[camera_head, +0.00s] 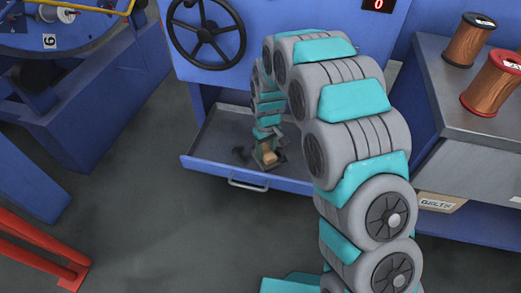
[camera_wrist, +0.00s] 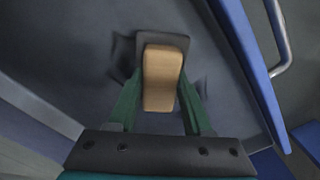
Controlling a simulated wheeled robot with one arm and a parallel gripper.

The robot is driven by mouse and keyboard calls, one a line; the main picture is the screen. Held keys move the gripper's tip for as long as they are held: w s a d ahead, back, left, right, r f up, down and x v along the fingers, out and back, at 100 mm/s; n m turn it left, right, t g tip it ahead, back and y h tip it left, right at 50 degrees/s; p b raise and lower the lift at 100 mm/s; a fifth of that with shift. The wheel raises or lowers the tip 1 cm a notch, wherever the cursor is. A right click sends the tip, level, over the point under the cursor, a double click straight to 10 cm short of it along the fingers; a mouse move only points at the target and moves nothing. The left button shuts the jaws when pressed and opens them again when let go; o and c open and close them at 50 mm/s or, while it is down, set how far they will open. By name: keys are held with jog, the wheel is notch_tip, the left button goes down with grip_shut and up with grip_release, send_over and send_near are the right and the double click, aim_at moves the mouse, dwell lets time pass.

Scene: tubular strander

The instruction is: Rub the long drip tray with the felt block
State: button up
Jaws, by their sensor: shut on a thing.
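The long drip tray (camera_head: 215,140) is a shallow grey tray with a blue front wall, pulled out under the blue machine. The felt block (camera_wrist: 162,80) is tan with a dark grey pad at its far end; it also shows small in the head view (camera_head: 269,157). My gripper (camera_wrist: 161,95) is shut on the block, with a green finger on each side. The block is over the tray floor near the front wall. Dark patches (camera_wrist: 123,55) show on the floor beside the block. I cannot tell whether the pad touches the floor.
A metal handle (camera_head: 248,184) sticks out from the tray's front. A blue panel with a black handwheel (camera_head: 206,32) rises behind the tray. A grey cabinet with copper spools (camera_head: 494,82) stands at right. Red bars (camera_head: 40,240) lie low at left. The floor in front is clear.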

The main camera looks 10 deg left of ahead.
jog(key=shift+s+d+f, duration=0.1)
jog(key=shift+s+d, duration=0.1)
jog(key=shift+d, duration=0.8)
jog(key=shift+s+d, duration=0.15)
jog(key=shift+d, duration=0.8)
jog(key=shift+a, duration=0.1)
jog(key=shift+w+a, duration=0.2)
jog(key=shift+a, duration=0.3)
jog(key=shift+a+r, duration=0.25)
jog(key=shift+a, duration=0.95)
jog(key=shift+w+a+f+p, duration=0.1)
jog(key=shift+a+p, duration=0.05)
jog(key=shift+a, duration=0.9)
jog(key=shift+w+a+f+p, duration=0.1)
jog(key=shift+a+f, duration=0.05)
jog(key=shift+a, duration=0.9)
jog(key=shift+w+a+f+p, duration=0.1)
jog(key=shift+a+p, duration=0.05)
jog(key=shift+a, duration=0.9)
